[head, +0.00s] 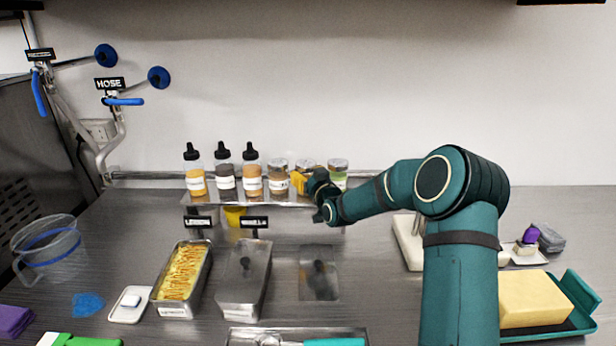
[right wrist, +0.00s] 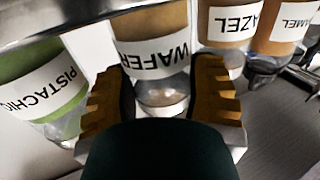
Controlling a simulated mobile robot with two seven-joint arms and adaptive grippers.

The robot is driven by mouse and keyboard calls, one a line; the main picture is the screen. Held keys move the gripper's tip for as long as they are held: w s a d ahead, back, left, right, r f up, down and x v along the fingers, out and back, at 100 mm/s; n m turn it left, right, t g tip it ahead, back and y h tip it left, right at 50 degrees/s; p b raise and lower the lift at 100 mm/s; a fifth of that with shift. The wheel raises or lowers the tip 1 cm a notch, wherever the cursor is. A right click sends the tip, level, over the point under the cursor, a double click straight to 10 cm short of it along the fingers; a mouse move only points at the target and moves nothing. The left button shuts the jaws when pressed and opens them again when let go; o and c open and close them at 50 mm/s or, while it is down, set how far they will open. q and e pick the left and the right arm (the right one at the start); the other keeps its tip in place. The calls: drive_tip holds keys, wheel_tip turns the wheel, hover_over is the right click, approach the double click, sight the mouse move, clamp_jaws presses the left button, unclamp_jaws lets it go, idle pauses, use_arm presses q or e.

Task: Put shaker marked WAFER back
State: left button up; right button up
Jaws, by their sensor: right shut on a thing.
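The shaker marked WAFER (right wrist: 150,52) has tan contents and a white label. It shows upside down in the right wrist view, between my right gripper's yellow fingers (right wrist: 165,90). In the head view my right gripper (head: 301,181) is at the shelf, shut on this shaker, with mostly its lid (head: 306,163) showing. The shaker is in the row between the HAZEL shaker (head: 278,176) and the green PISTACHIO shaker (head: 339,180). My gripper hides its lower part, so I cannot tell whether its base touches the shelf. My left gripper is out of view.
Squeeze bottles (head: 223,170) stand on the left of the raised shelf (head: 235,200). Below are a yellow-filled pan (head: 183,272), a lidded metal pan (head: 244,280) and a clear pitcher (head: 45,250). A yellow block (head: 535,298) is at the right. The PISTACHIO shaker (right wrist: 40,90) is close beside my fingers.

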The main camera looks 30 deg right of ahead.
drive_tip(key=shift+r, duration=0.15)
drive_tip(key=o, duration=0.8)
drive_tip(key=shift+f, duration=0.25)
drive_tip(key=shift+r, duration=0.1)
drive_tip(key=shift+r, duration=0.1)
drive_tip(key=shift+s, duration=0.25)
drive_tip(key=s, duration=0.3)
drive_tip(key=s+a, duration=0.1)
drive_tip(key=s, duration=0.3)
drive_tip(key=s+a, duration=0.1)
drive_tip(key=s, duration=0.3)
drive_tip(key=shift+s, duration=0.2)
